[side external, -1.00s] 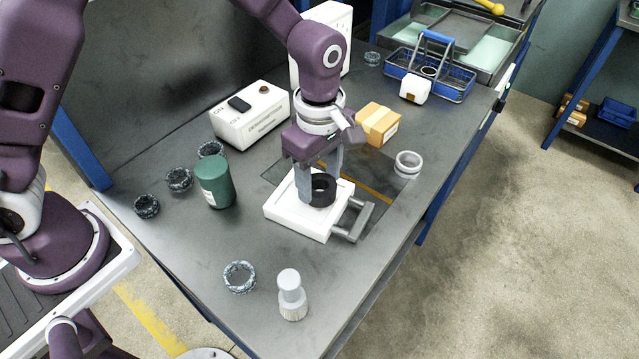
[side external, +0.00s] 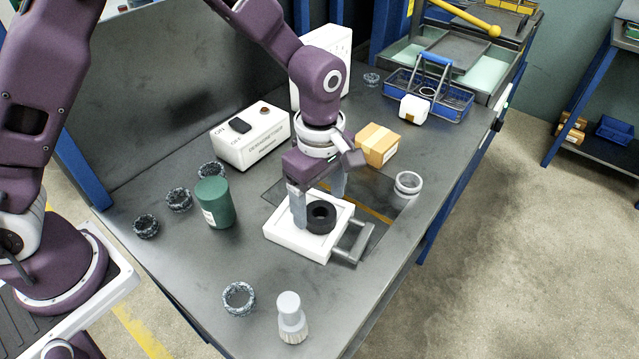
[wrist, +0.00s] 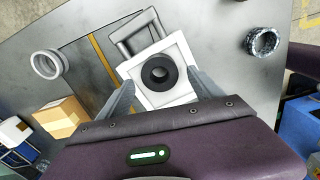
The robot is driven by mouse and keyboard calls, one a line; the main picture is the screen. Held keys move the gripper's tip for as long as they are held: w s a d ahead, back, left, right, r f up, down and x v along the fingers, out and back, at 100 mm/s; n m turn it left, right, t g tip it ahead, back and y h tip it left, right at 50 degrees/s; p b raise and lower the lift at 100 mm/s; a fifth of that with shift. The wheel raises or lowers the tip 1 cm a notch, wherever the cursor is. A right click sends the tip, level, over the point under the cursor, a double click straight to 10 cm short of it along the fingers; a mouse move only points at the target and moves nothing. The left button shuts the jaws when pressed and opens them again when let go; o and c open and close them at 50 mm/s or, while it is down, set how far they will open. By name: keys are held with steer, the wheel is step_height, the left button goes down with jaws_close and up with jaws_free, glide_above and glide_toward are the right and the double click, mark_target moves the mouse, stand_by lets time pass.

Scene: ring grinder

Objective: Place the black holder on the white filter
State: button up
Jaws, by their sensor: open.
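The black holder (side external: 321,217) is a short dark ring with a central hole. It sits on top of the white square filter (side external: 284,235), which has a grey handle (side external: 353,243) on one side. The wrist view also shows the holder (wrist: 158,70) near the middle of the filter (wrist: 152,98). My gripper (side external: 318,209) is open, its grey fingers spread to either side of the holder. In the wrist view my fingers (wrist: 160,88) stand apart, with visible gaps between them and the holder.
A green cylinder (side external: 216,203) and several dark rings stand to the left. A white control box (side external: 251,138), a cardboard box (side external: 377,145) and a pale ring (side external: 408,184) surround the filter. A grey-white brush-like piece (side external: 291,318) and a mottled ring (side external: 239,298) are in front.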

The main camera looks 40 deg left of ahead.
mark_target(319, 212)
step_height(319, 212, up, 11)
steer(key=s+a+r+m+t+h, duration=0.1)
steer(key=s+a+r+m+t, duration=0.1)
steer(key=s+a+r+m, duration=0.4)
steer(key=s+a+r+m+t, duration=0.1)
steer(key=s+a+m, duration=0.3)
steer(key=s, duration=0.3)
steer(key=s+a+r+m+t+y, duration=0.1)
steer(key=s+a+r+m+t, duration=0.1)
steer(key=s+a+m, duration=0.2)
steer(key=s+m, duration=0.2)
steer(key=s, duration=0.2)
steer(key=shift+m+t, duration=0.3)
steer(key=shift+m, duration=0.1)
